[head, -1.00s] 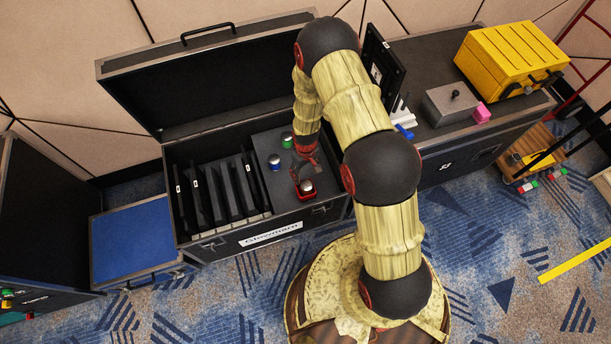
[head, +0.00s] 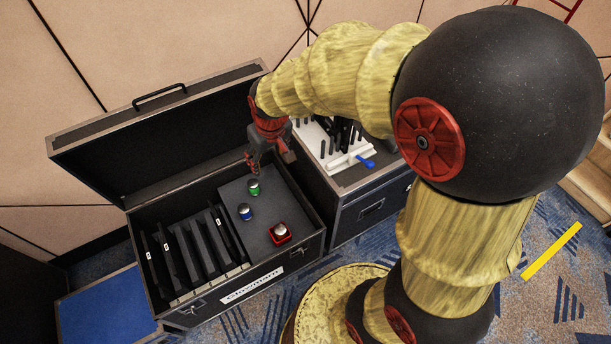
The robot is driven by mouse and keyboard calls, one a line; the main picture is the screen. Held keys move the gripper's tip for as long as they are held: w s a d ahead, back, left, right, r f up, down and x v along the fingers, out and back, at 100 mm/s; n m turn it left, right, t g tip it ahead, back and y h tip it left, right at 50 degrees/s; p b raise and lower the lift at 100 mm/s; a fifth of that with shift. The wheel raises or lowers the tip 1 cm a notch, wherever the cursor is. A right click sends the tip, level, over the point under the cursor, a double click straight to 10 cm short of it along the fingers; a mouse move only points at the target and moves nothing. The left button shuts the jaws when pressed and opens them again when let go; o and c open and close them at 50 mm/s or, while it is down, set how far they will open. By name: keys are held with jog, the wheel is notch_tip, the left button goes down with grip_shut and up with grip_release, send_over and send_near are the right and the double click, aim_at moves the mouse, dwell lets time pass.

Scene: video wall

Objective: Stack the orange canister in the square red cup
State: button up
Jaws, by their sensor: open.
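The square red cup (head: 280,234) stands on the grey panel (head: 265,212) inside the open black case. A round silver-topped canister (head: 281,230) sits inside the cup, apparently upright. Its side is hidden by the cup walls, so I cannot tell whether it is orange. No other orange canister shows. My gripper (head: 270,165) is open and empty, above the back of the panel, behind the cup and apart from it.
A green canister (head: 254,187) and a blue canister (head: 246,212) stand on the panel, left of the cup. Dark slotted panels (head: 195,250) fill the case's left side. The raised lid (head: 160,135) is behind. A second case with a white rack (head: 340,155) stands to the right.

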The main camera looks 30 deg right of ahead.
jog(key=s+r+t, duration=0.1)
jog(key=s+r, duration=0.6)
jog(key=s, duration=0.2)
jog(key=s+r+m+t, duration=0.1)
jog(key=s+r, duration=0.7)
jog(key=s, duration=0.2)
jog(key=shift+s+t, duration=0.3)
jog(key=shift+r, duration=0.1)
